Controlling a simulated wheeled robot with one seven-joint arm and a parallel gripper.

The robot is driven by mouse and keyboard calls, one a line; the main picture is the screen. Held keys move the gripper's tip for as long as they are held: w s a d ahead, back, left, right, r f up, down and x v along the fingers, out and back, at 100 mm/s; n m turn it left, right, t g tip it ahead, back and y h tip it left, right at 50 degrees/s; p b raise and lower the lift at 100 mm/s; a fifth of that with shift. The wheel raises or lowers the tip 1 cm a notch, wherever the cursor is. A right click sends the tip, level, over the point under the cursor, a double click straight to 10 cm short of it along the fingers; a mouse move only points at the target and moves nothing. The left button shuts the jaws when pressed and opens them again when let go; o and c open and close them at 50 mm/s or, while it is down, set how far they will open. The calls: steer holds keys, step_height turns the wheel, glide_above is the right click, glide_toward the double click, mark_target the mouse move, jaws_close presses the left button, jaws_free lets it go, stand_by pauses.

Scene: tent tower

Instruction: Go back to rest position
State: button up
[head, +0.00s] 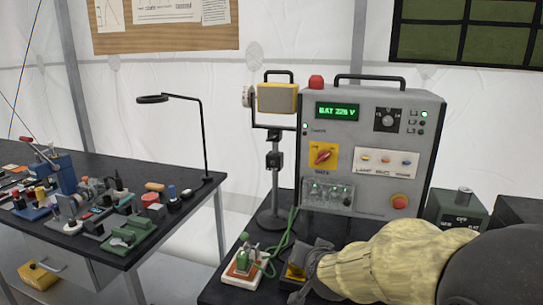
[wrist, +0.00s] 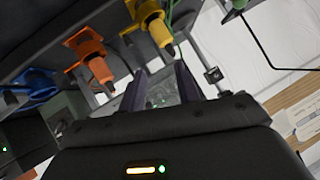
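My gripper (head: 303,276) reaches in from the lower right of the head view, behind my cream fabric-covered arm. It is low in front of the grey power box (head: 372,115); the sleeve and the frame edge partly hide it. In the wrist view, its two dark fingers (wrist: 160,92) stand apart, with a gap between them. I see nothing clearly held in that gap. A yellow connector (wrist: 155,25), an orange connector (wrist: 93,58) and a blue connector (wrist: 28,88) are beyond the fingers in the wrist view.
A green plug (head: 244,258) with a green cable stands left of my gripper. A lamp stand (head: 274,165) rises behind it. The left bench (head: 120,180) is crowded with small parts.

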steer(key=s+d+f+n+g, duration=0.2)
steer(key=s+d+f+g, duration=0.15)
steer(key=s+f, duration=0.4)
steer(key=s+d+f+n+g, duration=0.2)
steer(key=s+f+g, duration=0.3)
steer(key=s, duration=0.5)
step_height(320, 180, up, 15)
steer(key=p, duration=1.4)
steer(key=shift+f+n, duration=0.15)
steer(key=shift+n, duration=0.15)
